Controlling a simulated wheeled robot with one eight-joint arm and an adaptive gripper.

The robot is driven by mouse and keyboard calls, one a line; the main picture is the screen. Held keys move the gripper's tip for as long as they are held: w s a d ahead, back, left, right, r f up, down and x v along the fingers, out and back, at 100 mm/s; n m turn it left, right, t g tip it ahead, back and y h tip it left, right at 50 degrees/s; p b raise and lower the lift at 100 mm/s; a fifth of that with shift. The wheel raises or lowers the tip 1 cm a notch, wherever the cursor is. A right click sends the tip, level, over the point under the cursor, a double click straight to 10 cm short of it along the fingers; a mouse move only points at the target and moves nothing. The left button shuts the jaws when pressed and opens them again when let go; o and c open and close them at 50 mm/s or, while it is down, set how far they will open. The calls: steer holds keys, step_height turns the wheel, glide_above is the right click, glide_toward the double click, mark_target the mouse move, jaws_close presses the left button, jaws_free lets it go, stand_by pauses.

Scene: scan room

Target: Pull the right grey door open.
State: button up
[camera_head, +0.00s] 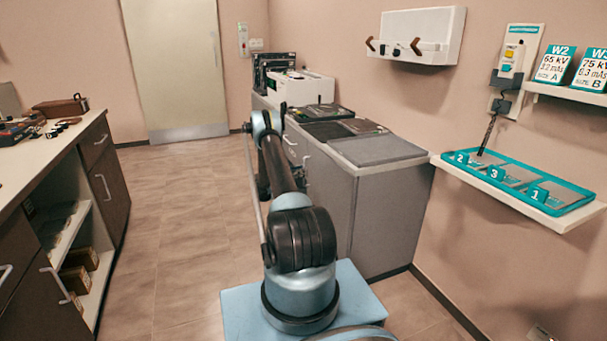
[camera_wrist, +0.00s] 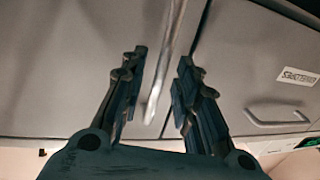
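Grey doors (camera_wrist: 90,55) fill the wrist view, with a dark seam between two panels. A pale bar handle (camera_wrist: 163,65) runs up the panel just left of the seam in this picture. My gripper (camera_wrist: 160,72) is open, with one finger on each side of the handle and gaps showing. The other panel (camera_wrist: 245,60) has a label and a second handle (camera_wrist: 278,115); the lettering looks upside down. Both panels look shut. In the head view the grey cabinet (camera_head: 390,215) stands at the right wall, and my arm hides much of its door front.
A dark-fronted counter (camera_head: 115,195) with open shelves stands on the left. Tiled floor (camera_head: 180,220) is clear between it and the cabinet. A wall shelf with a teal tray (camera_head: 560,208) juts out at the right. A pale door (camera_head: 178,65) is at the back.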

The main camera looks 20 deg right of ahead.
steer(key=shift+x, duration=0.9)
jaws_close()
steer(key=shift+a, duration=0.15)
